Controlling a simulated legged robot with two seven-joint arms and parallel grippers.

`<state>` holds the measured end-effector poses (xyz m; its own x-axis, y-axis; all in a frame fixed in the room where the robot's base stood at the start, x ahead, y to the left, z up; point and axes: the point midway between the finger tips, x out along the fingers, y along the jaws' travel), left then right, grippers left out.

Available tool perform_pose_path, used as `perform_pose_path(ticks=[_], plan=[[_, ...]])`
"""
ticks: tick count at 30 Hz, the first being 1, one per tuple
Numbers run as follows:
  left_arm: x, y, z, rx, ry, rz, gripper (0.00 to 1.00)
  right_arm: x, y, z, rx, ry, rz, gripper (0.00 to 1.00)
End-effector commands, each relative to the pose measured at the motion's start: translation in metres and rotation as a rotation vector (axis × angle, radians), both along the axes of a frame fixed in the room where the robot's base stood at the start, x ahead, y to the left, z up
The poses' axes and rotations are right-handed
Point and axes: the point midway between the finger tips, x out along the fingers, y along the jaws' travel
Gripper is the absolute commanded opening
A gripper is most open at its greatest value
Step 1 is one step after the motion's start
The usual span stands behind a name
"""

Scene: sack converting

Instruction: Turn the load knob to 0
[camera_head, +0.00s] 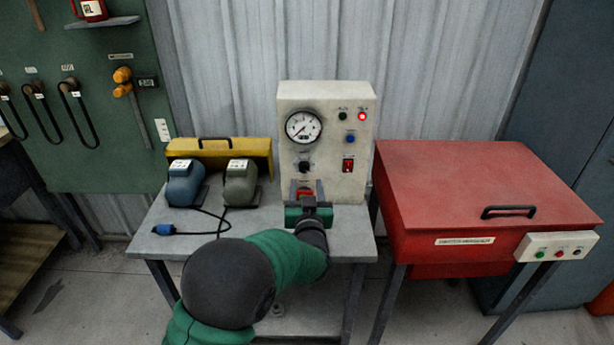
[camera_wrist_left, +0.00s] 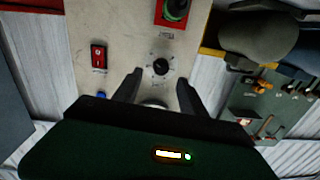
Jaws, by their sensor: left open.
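The load knob is most likely the small black round knob (camera_head: 304,166) on the front of the cream test box (camera_head: 350,100), under the gauge (camera_head: 303,127). In the left wrist view, turned upside down, the knob (camera_wrist_left: 160,67) sits on a pale dial with marks too small to read. My left gripper (camera_head: 306,187) is in front of the box, just below the knob in the head view. In the wrist view its two fingers (camera_wrist_left: 160,80) are apart, with the knob seen between their tips. I cannot tell whether they touch it. My right gripper is out of view.
A red rocker switch (camera_head: 348,165), a blue button (camera_head: 350,138) and a lit red lamp (camera_head: 362,116) are right of the gauge. A red plate with a green part (camera_wrist_left: 175,8) is near the knob. Blue (camera_head: 184,185) and olive (camera_head: 240,185) motors stand left.

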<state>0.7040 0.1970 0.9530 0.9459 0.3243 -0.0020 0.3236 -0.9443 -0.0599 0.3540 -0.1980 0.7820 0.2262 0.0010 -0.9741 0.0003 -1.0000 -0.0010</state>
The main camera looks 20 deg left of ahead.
Motion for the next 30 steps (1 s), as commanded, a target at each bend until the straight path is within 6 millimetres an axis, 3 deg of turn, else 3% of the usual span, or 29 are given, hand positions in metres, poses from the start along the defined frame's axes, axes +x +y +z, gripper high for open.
perform_pose_path(ticks=[3, 7, 18, 30], plan=[[0.026, 0.010, -0.001, -0.001, -0.001, 0.003, 0.49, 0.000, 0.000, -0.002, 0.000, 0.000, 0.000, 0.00], [0.046, 0.016, -0.001, 0.000, -0.001, 0.001, 0.49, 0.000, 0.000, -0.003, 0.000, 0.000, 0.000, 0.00], [0.055, 0.020, 0.000, 0.000, 0.000, 0.000, 0.49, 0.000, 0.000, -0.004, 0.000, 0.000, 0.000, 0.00], [0.055, 0.019, 0.000, 0.000, 0.000, 0.000, 0.00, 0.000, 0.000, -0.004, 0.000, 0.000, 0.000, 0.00]])
